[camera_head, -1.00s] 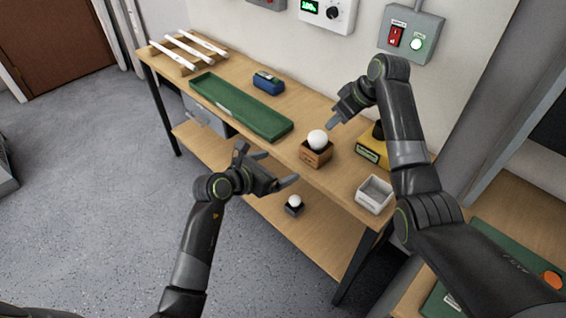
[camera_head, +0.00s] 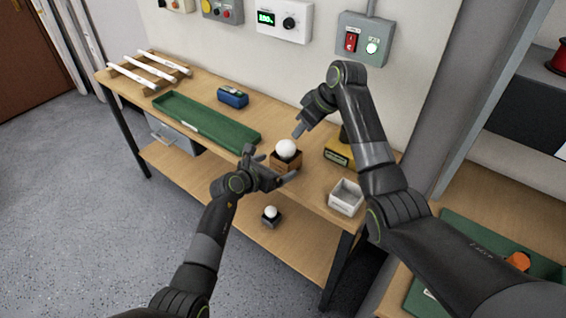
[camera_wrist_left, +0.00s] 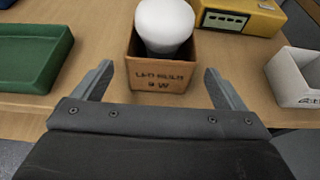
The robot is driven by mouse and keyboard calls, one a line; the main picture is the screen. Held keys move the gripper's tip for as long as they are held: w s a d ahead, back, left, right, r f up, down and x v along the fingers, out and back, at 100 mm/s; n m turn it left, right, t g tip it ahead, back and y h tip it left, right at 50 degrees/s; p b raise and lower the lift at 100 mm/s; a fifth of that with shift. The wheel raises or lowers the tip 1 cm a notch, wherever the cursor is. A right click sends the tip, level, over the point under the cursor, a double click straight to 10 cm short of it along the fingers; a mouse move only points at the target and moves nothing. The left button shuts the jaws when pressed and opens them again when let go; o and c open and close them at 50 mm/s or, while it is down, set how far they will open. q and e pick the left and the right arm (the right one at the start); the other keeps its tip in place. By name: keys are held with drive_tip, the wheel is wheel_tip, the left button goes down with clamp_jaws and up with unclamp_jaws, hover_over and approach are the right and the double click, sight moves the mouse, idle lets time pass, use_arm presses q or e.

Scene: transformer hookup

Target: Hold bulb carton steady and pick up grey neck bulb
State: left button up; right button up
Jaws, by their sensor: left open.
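The brown bulb carton (camera_head: 279,163) stands upright on the bench near its front edge. A white bulb (camera_head: 286,149) sits in it, dome up, its neck mostly hidden. In the left wrist view the carton (camera_wrist_left: 160,76) shows a printed front, with the bulb (camera_wrist_left: 164,24) above its rim. My left gripper (camera_head: 270,167) is open in front of the carton; its fingers point towards either side, with a gap before the carton. My right gripper (camera_head: 300,128) hangs above and just behind the bulb, apart from it; its jaw opening cannot be made out.
A green tray (camera_head: 207,122) and blue block (camera_head: 232,97) lie to the left. A yellow device (camera_head: 339,152) stands right of the carton, with an empty white box (camera_head: 346,197) nearer the front. A second white bulb (camera_head: 270,212) sits in a dark holder on the lower shelf.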

sight(278, 165)
use_arm(q)
drive_tip(key=shift+x, duration=2.2)
drive_tip(key=c, duration=1)
drive_tip(key=shift+c, duration=0.2)
